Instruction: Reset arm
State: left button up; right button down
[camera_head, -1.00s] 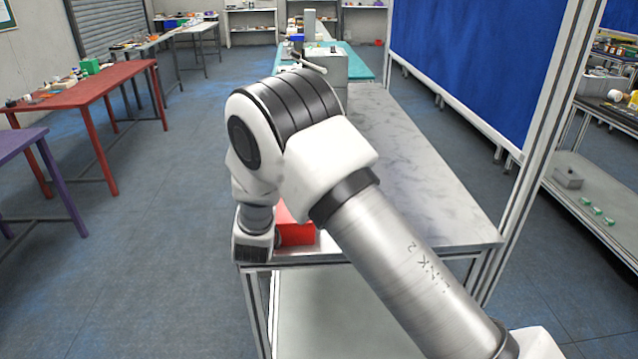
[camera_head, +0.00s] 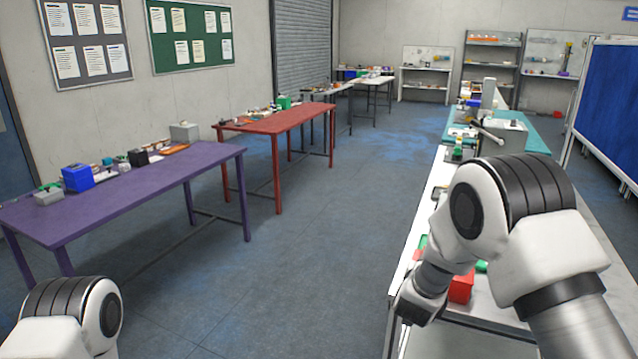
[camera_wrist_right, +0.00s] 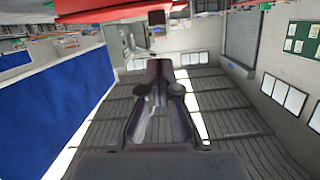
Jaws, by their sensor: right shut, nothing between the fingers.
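My right arm (camera_head: 520,215) reaches over the near end of the workbench (camera_head: 590,255) in the head view, its elbow bent. The right gripper (camera_wrist_right: 159,92) shows in the right wrist view, shut and empty, pointing away from the wrist. In the head view the right gripper cannot be made out behind the arm. A bent part of my left arm (camera_head: 75,312) shows at the lower left; the left gripper is out of view. A red box (camera_head: 461,288) sits on the bench beside the right arm, partly hidden by it. A red surface (camera_wrist_right: 90,10) crosses the top of the wrist view.
A purple table (camera_head: 120,190) and a red table (camera_head: 285,118) with small items stand at the left. A grey box-shaped device (camera_head: 503,137) stands farther along the bench. A blue panel (camera_head: 608,110) is at the right. The floor between is clear.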

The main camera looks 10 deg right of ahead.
jog(key=s+a+f+n+g+y, duration=0.1)
jog(key=s+f+n+g+y, duration=0.45)
jog(key=s+f, duration=2)
jog(key=s+a+f+g+y, duration=0.1)
jog(key=s+a+g, duration=0.2)
jog(key=s, duration=0.7)
jog(key=s+a+f+g+y, duration=0.1)
jog(key=s+a+f+g, duration=0.1)
jog(key=s, duration=0.8)
jog(key=shift+a+f+n+g, duration=0.3)
jog(key=shift+a+n+g, duration=0.25)
jog(key=shift+g, duration=0.6)
